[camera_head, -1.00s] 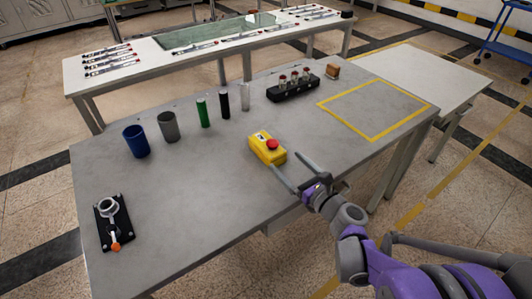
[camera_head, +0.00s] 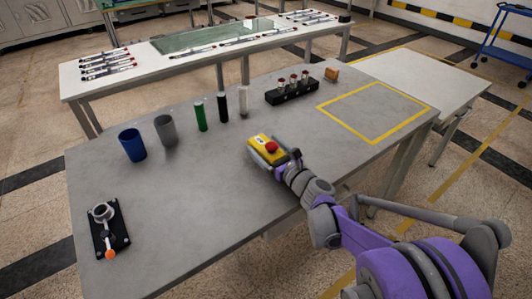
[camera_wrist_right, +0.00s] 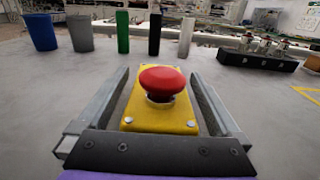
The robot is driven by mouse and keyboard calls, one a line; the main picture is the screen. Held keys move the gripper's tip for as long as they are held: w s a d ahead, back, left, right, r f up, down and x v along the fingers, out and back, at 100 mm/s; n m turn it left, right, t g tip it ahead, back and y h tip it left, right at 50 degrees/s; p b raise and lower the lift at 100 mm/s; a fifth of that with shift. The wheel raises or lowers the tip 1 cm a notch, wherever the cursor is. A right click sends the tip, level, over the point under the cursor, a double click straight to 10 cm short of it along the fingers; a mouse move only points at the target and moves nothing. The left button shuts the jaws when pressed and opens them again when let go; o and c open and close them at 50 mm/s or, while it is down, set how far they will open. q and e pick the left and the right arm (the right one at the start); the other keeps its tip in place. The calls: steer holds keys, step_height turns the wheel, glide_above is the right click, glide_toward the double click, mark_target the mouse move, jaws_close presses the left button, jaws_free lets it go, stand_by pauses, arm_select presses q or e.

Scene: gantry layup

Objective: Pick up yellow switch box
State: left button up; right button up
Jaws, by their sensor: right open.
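My left gripper is not in view.
A black rack (camera_head: 291,91) is farther right. A yellow-taped square (camera_head: 375,137) is empty. A black lever fixture (camera_head: 108,229) sits at left.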

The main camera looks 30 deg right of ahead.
steer(key=shift+c, duration=0.3)
steer(key=c, duration=1.4)
steer(key=shift+r, duration=0.1)
jaws_close()
